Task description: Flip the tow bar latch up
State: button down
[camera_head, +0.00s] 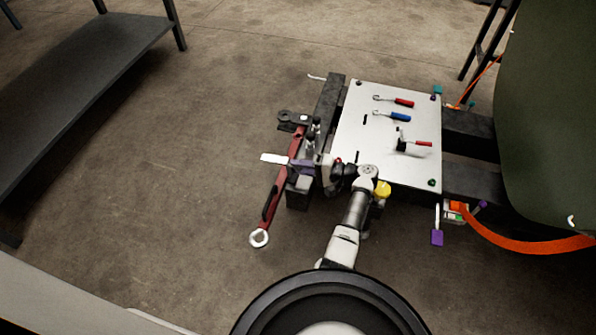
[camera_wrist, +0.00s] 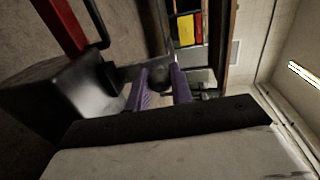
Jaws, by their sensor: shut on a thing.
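The tow bar (camera_head: 270,205) is red with a pale ring at its near end. It lies at the left end of the trolley. My gripper (camera_head: 290,164) has purple fingers and is at the tow bar's hitch, beside dark blocks. In the wrist view, my gripper (camera_wrist: 160,90) is shut on a small dark metal piece with a rounded knob (camera_wrist: 158,74), which looks like the tow bar latch. The fingers hide part of it, and I cannot tell its angle. A pale flat tab (camera_head: 273,158) sticks out left of the fingers.
A white-topped trolley (camera_head: 375,135) with red and blue handled tools stands right of the hitch. A green curved fuselage (camera_head: 550,120) is at the right, with an orange hose (camera_head: 520,243) below it. A dark bench (camera_head: 90,85) is at the left. Floor between bench and tow bar is clear.

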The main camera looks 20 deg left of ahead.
dwell(0.4)
jog(key=c, duration=1.2)
grip_release()
jog(key=shift+c, duration=0.2)
jog(key=d+r, duration=0.1)
jog(key=d, duration=1.2)
jog(key=shift+d+r, duration=0.3)
jog(key=shift+d, duration=0.1)
